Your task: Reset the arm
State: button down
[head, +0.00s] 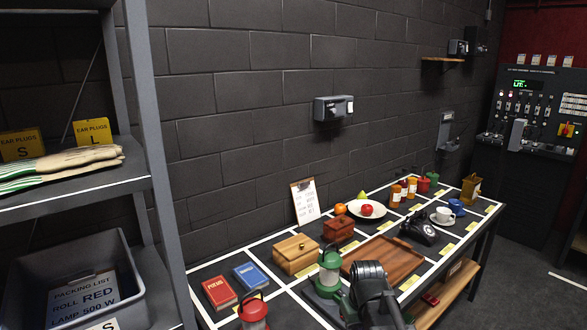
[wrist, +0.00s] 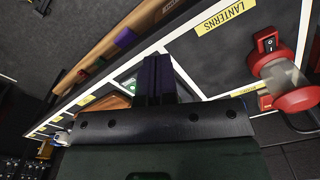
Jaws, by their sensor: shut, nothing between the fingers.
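My gripper (wrist: 158,62) shows in the wrist view as dark fingers held together, with nothing between them. It is above the table near the label reading LANTERNS (wrist: 220,19). A red lantern (wrist: 288,85) is to its right in that view, apart from the fingers. In the head view my dark arm reaches over the table's front edge at the bottom, beside a green lantern (head: 330,275). The arm hides part of the table there, and the fingertips are hard to make out. The red lantern (head: 253,314) shows at the bottom edge of the head view.
The table (head: 222,266) is split by white lines and holds books, boxes, a wooden tray (head: 385,258), a black telephone (head: 418,230), a fruit plate (head: 366,209) and jars. A shelf rack (head: 150,180) stands left. A control panel (head: 530,105) stands far right. Open floor lies right.

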jog(key=s+m, duration=0.2)
jog(key=s, duration=0.7)
jog(key=shift+s+d, duration=0.25)
jog(key=shift+s, duration=0.05)
